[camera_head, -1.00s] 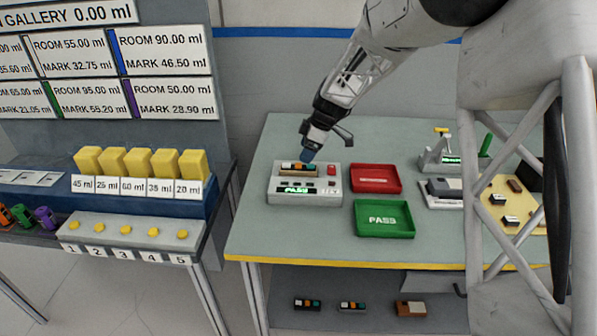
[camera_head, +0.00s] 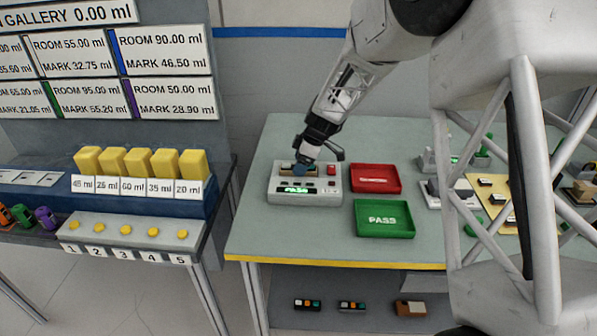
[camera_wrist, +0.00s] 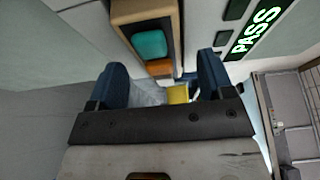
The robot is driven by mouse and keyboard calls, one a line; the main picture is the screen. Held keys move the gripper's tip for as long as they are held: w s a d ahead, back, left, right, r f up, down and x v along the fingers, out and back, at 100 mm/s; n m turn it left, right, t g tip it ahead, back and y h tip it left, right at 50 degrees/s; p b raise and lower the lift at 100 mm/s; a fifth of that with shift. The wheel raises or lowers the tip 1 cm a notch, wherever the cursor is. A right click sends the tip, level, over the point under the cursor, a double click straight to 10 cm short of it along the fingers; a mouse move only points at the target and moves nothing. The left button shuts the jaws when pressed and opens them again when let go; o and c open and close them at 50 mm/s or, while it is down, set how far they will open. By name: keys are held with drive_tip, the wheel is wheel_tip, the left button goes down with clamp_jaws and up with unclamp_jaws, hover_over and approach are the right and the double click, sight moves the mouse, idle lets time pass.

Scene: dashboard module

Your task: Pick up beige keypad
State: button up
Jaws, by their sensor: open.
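The beige keypad (camera_head: 287,170) sits in the top of the white tester (camera_head: 315,198), whose screen lights PASS in green. My gripper (camera_head: 302,168) is over the keypad and hides much of it. In the wrist view the keypad (camera_wrist: 122,14) shows its beige casing, a teal button and an orange button. My blue fingers (camera_wrist: 161,68) are open, one to each side of the keypad's near end. I cannot tell if they touch it.
A red tray (camera_head: 375,178) and a green PASS tray (camera_head: 384,219) lie right of the tester. Other fixtures stand farther right. Several small modules (camera_head: 352,306) rest on the lower shelf. The table's left front is clear.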

drive_tip(key=shift+a+f, duration=0.15)
drive_tip(key=shift+f, duration=0.2)
idle(0.3)
drive_tip(key=c, duration=1.1)
drive_tip(key=shift+o, duration=0.2)
drive_tip(key=shift+r, duration=0.2)
drive_tip(key=shift+r, duration=1.5)
drive_tip(key=shift+s+r, duration=0.15)
drive_tip(key=shift+s, duration=0.15)
drive_tip(key=s+d, duration=0.2)
drive_tip(key=s, duration=0.5)
drive_tip(key=s+d+r, duration=0.1)
drive_tip(key=s+d, duration=0.1)
drive_tip(key=s, duration=0.5)
drive_tip(key=shift+s+d+r, duration=0.15)
drive_tip(key=shift+s+d, duration=0.15)
drive_tip(key=shift+s, duration=0.05)
